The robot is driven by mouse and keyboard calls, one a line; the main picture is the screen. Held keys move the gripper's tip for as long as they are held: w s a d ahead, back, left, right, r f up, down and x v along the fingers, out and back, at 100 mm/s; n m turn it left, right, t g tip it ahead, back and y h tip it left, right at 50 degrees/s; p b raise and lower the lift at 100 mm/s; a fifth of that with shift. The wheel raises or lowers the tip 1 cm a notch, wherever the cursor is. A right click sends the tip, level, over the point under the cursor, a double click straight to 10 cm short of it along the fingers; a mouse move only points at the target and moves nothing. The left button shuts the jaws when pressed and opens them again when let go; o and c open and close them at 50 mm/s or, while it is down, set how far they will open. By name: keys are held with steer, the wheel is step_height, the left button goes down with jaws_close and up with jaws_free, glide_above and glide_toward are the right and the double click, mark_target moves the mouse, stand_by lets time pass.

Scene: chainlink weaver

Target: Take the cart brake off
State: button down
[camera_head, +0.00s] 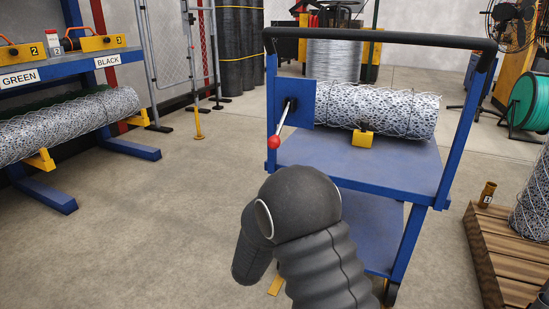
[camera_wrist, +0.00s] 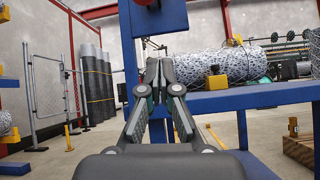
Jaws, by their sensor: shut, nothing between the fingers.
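The blue cart (camera_head: 345,167) stands ahead of my arm, with a black push handle on top. A metal lever (camera_head: 283,120) with a red knob (camera_head: 274,142) slants down and left from a blue plate (camera_head: 305,98) on the cart's left side. In the wrist view a red knob (camera_wrist: 146,2) is cut off at the top edge, above my gripper. My gripper (camera_wrist: 158,68) is shut and empty, its fingertips together beside the cart's blue frame (camera_wrist: 137,38). The fingers are hidden behind my arm in the head view.
A wire mesh roll (camera_head: 390,110) lies on the cart with a yellow block (camera_head: 362,138) beside it. A blue rack (camera_head: 60,70) with another roll stands at left. A wooden pallet (camera_head: 505,250) is at right.

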mark_target(281, 124)
steer(key=w+r+n+t+y, duration=0.1)
steer(key=w+r+y, duration=0.1)
steer(key=w+r, duration=0.5)
steer(key=shift+s+r, duration=0.25)
steer(key=shift+s, duration=0.65)
steer(key=shift+s+r, duration=0.25)
steer(key=shift+s, duration=0.65)
steer(key=shift+a+r, duration=0.1)
